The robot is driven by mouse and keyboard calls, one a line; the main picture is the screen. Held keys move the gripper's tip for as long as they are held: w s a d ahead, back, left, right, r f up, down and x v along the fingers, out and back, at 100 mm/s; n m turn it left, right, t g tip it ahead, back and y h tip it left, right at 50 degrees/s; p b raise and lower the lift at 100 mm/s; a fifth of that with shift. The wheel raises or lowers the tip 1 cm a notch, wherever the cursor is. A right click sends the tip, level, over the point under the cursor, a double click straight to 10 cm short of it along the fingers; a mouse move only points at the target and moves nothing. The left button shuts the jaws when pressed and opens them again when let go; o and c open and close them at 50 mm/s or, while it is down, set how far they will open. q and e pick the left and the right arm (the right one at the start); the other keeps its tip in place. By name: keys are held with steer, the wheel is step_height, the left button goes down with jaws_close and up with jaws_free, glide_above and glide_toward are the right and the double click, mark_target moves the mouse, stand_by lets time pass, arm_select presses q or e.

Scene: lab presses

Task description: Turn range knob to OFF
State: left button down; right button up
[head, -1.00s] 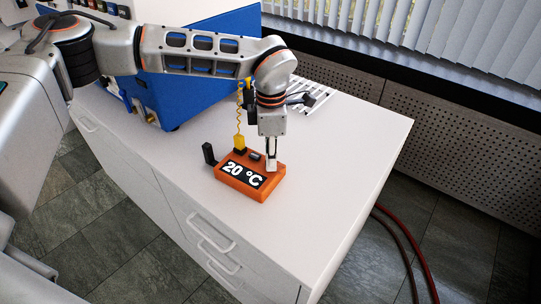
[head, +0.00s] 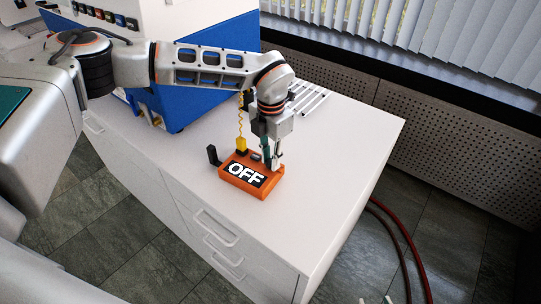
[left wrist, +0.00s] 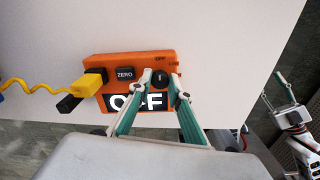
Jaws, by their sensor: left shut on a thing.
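The orange meter (head: 236,183) lies on the white cabinet top, and its display reads OFF in the head view. In the left wrist view the orange meter (left wrist: 122,68) shows a ZERO button (left wrist: 125,74) and a round black range knob (left wrist: 160,78). My left gripper (head: 272,166) points down at the meter's right end. In the left wrist view the fingers of my left gripper (left wrist: 161,84) sit on either side of the knob and are shut on it. Part of the display is hidden behind a finger. A right gripper (left wrist: 282,108) shows at the right edge of the wrist view, its fingers apart.
A yellow plug with a coiled cable (head: 240,143) and a black plug (head: 212,155) are at the meter's left end. A blue machine (head: 190,95) stands behind. The cabinet top (head: 330,150) is clear to the right. Red hoses (head: 410,235) lie on the floor.

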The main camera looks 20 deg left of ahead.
steer(key=shift+w+r, duration=0.3)
steer(key=shift+r, duration=0.2)
arm_select(q)
steer(key=c, duration=1.8)
jaws_free()
steer(key=shift+c, duration=0.2)
arm_select(e)
steer(key=shift+s+f, duration=0.1)
steer(key=shift+f, duration=0.1)
steer(key=shift+d, duration=0.1)
arm_select(q)
step_height(320, 180, up, 12)
